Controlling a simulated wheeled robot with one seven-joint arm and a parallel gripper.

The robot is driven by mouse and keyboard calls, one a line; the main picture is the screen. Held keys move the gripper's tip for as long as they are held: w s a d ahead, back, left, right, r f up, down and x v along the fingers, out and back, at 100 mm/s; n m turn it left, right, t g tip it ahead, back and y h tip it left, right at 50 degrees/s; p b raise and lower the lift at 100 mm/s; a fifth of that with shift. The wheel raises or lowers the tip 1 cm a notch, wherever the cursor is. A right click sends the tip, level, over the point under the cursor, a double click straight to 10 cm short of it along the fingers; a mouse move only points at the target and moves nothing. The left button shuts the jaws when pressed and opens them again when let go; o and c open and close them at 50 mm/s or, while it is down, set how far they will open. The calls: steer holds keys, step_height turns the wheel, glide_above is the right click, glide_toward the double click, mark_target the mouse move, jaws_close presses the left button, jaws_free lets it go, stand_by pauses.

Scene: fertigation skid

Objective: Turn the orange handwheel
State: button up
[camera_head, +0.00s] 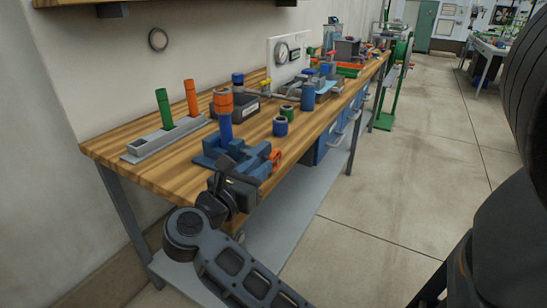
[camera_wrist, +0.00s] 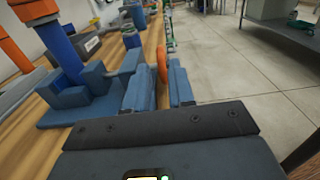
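The orange handwheel (camera_head: 276,160) is on the right side of a blue vise-like fixture (camera_head: 232,153) at the bench's front edge. In the wrist view the handwheel (camera_wrist: 162,60) is seen nearly edge-on, in line with the gap between my gripper's fingers (camera_wrist: 162,85). The fingers are apart, one on each side of it in the picture; contact is not clear. In the head view my gripper (camera_head: 238,183) is dark, in front of the fixture and close to the handwheel, and its fingertips are hard to make out. A blue post with an orange collar (camera_head: 223,103) stands at the fixture.
The wooden bench (camera_head: 120,148) carries a grey rack (camera_head: 165,138) with green and orange tubes, a dark bin (camera_head: 240,105), blue-and-green cylinders (camera_head: 281,122) and a gauge panel (camera_head: 290,53). The floor (camera_head: 400,190) right of the bench is clear.

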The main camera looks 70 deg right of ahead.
mark_target(271, 156)
steer(key=p+x, duration=0.1)
steer(key=x, duration=0.6)
steer(key=shift+s+d, duration=0.1)
steer(key=shift+d, duration=0.25)
jaws_close()
